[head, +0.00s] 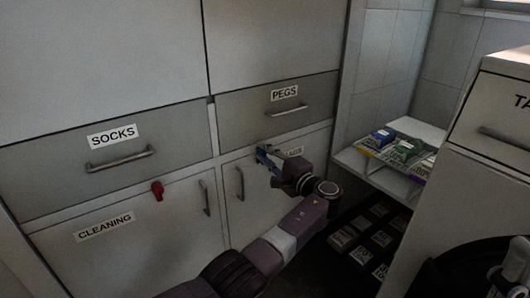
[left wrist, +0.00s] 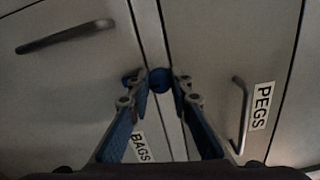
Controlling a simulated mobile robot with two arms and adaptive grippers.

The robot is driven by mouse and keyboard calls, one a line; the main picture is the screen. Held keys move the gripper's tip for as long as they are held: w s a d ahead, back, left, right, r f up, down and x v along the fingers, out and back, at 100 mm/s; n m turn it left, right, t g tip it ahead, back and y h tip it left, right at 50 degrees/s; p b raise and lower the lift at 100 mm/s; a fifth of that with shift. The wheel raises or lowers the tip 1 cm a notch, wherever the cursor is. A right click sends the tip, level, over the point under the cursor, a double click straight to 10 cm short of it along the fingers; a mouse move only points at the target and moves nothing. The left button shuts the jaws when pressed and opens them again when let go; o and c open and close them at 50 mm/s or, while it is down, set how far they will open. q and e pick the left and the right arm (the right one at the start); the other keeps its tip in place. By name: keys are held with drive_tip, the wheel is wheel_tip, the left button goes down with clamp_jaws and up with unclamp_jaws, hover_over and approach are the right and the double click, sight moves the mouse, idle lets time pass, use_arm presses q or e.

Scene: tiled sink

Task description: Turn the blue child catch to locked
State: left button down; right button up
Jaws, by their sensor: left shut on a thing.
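The blue child catch (left wrist: 159,80) is a round knob at the seam between the drawer labelled PEGS and the cupboard door below, labelled BAGS. My left gripper (left wrist: 159,83) has its two blue-padded fingers on either side of the catch, closed on it. In the head view my left gripper (head: 264,155) reaches up to the top of the BAGS door. There the catch cannot be told apart from the blue fingers. The way the catch is turned cannot be made out.
A red catch (head: 157,190) sits above the CLEANING door, below the SOCKS drawer. Bar handles stick out nearby: the PEGS drawer handle (head: 287,111) and the BAGS door handle (head: 240,183). A shelf with small boxes (head: 383,137) stands at the right.

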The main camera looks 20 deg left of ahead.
idle(0.3)
use_arm(q)
drive_tip(key=c, duration=1.7)
unclamp_jaws()
drive_tip(key=shift+w, duration=0.1)
drive_tip(key=shift+c, duration=0.2)
drive_tip(key=v, duration=0.7)
drive_tip(key=shift+s+d, duration=0.2)
